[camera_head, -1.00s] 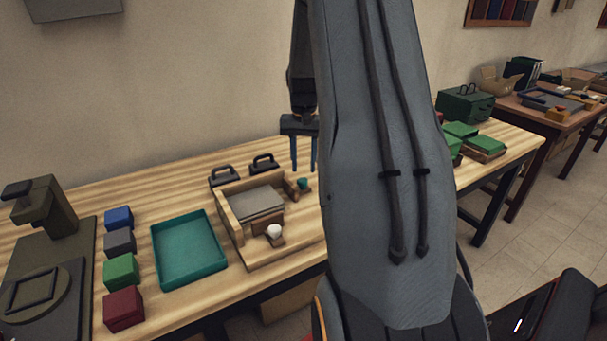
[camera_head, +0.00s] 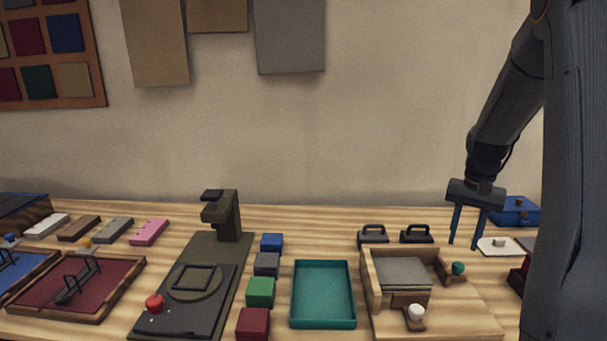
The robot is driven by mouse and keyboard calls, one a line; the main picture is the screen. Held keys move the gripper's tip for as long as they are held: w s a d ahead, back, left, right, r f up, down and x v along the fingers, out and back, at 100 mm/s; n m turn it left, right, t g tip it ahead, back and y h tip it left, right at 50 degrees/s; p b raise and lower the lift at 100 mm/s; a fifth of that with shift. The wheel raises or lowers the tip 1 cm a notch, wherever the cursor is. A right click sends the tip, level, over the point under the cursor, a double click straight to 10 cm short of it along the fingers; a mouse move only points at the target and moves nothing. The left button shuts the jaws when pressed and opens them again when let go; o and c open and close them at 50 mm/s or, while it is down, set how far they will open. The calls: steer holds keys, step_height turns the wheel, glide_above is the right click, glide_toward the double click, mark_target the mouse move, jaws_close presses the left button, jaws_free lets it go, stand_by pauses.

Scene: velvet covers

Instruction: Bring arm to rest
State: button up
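My gripper (camera_head: 464,243) hangs at the right of the view, fingers pointing down, blue and spread apart with nothing between them. It is above the back right of the workbench (camera_head: 340,225), near a wooden fixture. My arm (camera_head: 505,110) comes down from the upper right, and its large grey link hides the right edge of the bench.
The wooden fixture (camera_head: 377,300) holds a grey plate. A teal tray (camera_head: 322,325), several coloured blocks (camera_head: 261,291) and a dark press (camera_head: 230,215) stand left of it. Two black-handled weights (camera_head: 416,236) sit behind it. A blue box (camera_head: 518,211) is behind my gripper.

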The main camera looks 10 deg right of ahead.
steer(key=s+a+n, duration=0.1)
steer(key=s+a, duration=0.1)
steer(key=a, duration=0.4)
steer(key=s+a+n, duration=0.2)
steer(key=a, duration=0.5)
steer(key=s+a+n, duration=0.1)
steer(key=s+a, duration=0.2)
steer(key=a, duration=0.4)
steer(key=shift+a+f+n, duration=0.1)
steer(key=shift+f+n, duration=0.3)
steer(key=s+a+f+n, duration=0.2)
steer(key=s+a+n, duration=0.1)
steer(key=s+a, duration=0.7)
steer(key=shift+s+t, duration=0.4)
steer(key=shift+s, duration=0.05)
steer(key=shift+d+f, duration=0.1)
